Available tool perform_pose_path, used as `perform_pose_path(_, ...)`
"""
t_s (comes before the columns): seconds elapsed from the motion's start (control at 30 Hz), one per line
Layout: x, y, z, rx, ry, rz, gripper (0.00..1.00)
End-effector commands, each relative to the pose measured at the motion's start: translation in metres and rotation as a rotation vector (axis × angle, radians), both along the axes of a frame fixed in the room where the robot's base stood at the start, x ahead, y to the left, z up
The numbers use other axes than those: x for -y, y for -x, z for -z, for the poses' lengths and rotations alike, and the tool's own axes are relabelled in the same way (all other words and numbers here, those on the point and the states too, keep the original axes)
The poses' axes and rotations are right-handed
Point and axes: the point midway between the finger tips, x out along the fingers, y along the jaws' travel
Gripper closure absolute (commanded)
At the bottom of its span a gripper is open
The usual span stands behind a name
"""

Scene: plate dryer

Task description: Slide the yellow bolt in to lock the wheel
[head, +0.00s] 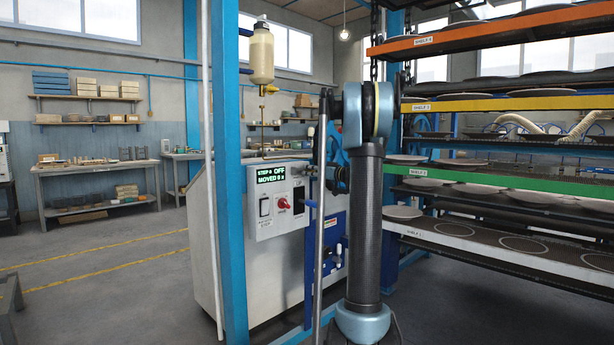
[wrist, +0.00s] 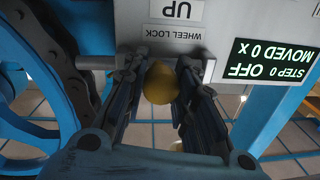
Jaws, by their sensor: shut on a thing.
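In the wrist view, the yellow bolt's rounded knob (wrist: 160,84) sits between the two dark fingers of my gripper (wrist: 161,70), which is shut on it. The knob is just below an upside-down "WHEEL LOCK" label (wrist: 174,33). A grey bar (wrist: 97,62) shows left of the fingers, towards the chain; the fingers hide the middle of the mechanism, so I cannot tell how far in the bolt is. The blue wheel (wrist: 28,150) is at the left edge, and part of it shows in the head view (head: 336,146). My arm hides the gripper and bolt there.
The control box (head: 279,220) has a red knob (head: 284,203) and a display (head: 271,174) reading "STEP 0 OFF, MOVED 0 x". A dark chain (wrist: 65,65) runs beside the wheel. A blue post (head: 229,180) stands left, and shelves with plates (head: 505,188) stand right.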

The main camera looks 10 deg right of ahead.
Motion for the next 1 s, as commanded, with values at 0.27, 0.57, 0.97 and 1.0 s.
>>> perform_pose_path(0.27,0.012,-0.009,0.0,0.0,-0.001,0.003,1.0)
perform_pose_path(0.57,0.014,-0.009,0.0,0.0,-0.001,0.006,0.53)
perform_pose_path(0.97,0.021,0.003,0.0,0.0,0.0,0.004,0.53)
perform_pose_path(1.0,0.025,0.007,0.0,0.0,0.0,0.004,0.53)
